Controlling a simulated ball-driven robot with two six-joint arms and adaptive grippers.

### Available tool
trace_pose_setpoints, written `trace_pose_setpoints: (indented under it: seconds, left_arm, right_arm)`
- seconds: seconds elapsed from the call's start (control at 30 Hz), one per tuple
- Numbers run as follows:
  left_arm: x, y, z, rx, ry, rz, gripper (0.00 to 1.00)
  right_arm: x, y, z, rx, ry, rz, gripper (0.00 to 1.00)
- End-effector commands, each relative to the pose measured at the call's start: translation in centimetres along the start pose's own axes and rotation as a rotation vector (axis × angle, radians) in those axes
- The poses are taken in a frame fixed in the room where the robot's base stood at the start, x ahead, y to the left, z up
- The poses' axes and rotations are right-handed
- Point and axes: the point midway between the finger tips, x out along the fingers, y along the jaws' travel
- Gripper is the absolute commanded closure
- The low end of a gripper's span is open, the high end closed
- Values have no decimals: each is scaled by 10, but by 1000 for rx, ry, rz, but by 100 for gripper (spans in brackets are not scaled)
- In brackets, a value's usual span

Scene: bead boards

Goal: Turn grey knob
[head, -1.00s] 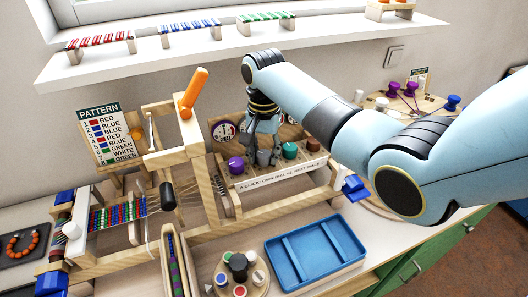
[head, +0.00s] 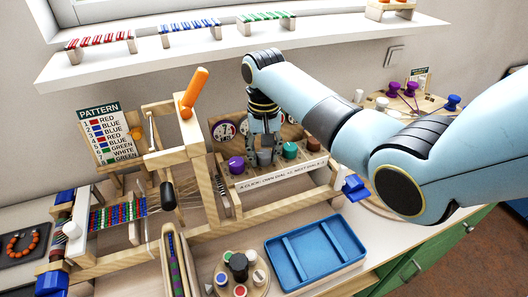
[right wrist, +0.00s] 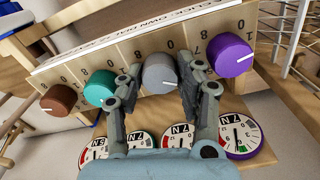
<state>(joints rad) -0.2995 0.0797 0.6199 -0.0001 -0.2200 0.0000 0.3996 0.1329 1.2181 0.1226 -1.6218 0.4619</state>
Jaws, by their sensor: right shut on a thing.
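The grey knob (right wrist: 160,72) sits on the wooden panel between the purple knob (right wrist: 230,54) and the teal knob (right wrist: 100,87). A brown knob (right wrist: 59,100) is at the far end of the row. My right gripper (right wrist: 160,80) is shut on the grey knob, with one finger on each side of it. In the head view my right gripper (head: 265,153) reaches down over the knob row and partly hides the grey knob. Round dials stand behind the knobs, one with a red-and-green face (right wrist: 240,134). My left gripper is not in view.
A sign strip (head: 275,176) runs along the front of the knobs. A blue tray (head: 315,252) lies in front. The wooden bead frame with an orange handle (head: 194,90) stands left of the knobs. A shelf (head: 330,43) runs above.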

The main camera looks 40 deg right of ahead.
Motion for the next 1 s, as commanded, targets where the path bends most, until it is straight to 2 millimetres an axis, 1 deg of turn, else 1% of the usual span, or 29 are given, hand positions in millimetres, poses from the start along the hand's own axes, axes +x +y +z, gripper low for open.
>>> trace_pose_setpoints:
  seconds: [0.4, 0.6, 0.8, 1.0]
  left_arm:
    - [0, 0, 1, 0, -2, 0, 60]
    - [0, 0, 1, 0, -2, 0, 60]
    - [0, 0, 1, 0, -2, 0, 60]
    - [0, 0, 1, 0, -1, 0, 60]
  right_arm:
    - [0, 0, -1, -393, 3, 1, 97]
    - [0, 0, -1, -557, 3, 1, 97]
    - [0, -1, -1, -682, 3, 1, 97]
    - [0, -1, -1, -759, 3, 1, 97]
